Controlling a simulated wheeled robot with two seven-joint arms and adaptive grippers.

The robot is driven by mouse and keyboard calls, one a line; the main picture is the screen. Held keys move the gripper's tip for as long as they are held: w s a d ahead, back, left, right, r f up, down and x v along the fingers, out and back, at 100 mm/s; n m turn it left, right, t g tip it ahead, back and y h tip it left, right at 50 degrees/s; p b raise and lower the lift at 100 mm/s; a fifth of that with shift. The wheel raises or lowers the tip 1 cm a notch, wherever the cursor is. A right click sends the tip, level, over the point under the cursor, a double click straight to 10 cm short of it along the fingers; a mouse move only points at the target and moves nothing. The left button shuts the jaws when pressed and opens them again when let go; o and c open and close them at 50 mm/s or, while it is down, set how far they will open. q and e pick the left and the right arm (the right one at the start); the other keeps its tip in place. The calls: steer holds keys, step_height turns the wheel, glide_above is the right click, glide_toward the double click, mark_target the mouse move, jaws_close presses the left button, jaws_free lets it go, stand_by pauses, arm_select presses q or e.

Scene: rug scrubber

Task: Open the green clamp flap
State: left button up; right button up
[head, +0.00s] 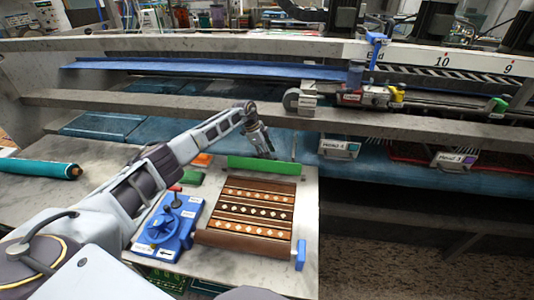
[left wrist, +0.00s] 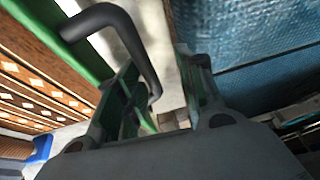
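The green clamp flap (head: 264,166) is a long flat bar along the far edge of the patterned brown rug (head: 232,238). My left gripper (head: 265,153) is just behind the flap, pointing down. In the left wrist view, the green flap (left wrist: 72,38) runs along the upper left. A dark bent handle (left wrist: 128,35) reaches from it toward my left gripper (left wrist: 165,95). The fingers are apart, with the handle's end close to the left finger; I cannot tell whether they touch. My right gripper is not in view.
A blue device with a round knob (head: 168,225) stands left of the rug. A blue block (head: 301,255) is at the rug's near right corner. A rolled teal rug (head: 38,168) lies far left. A grey machine beam (head: 200,105) crosses behind.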

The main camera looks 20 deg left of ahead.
arm_select(q)
steer(key=shift+s, duration=0.2)
steer(key=v, duration=1.2)
stand_by(0.4)
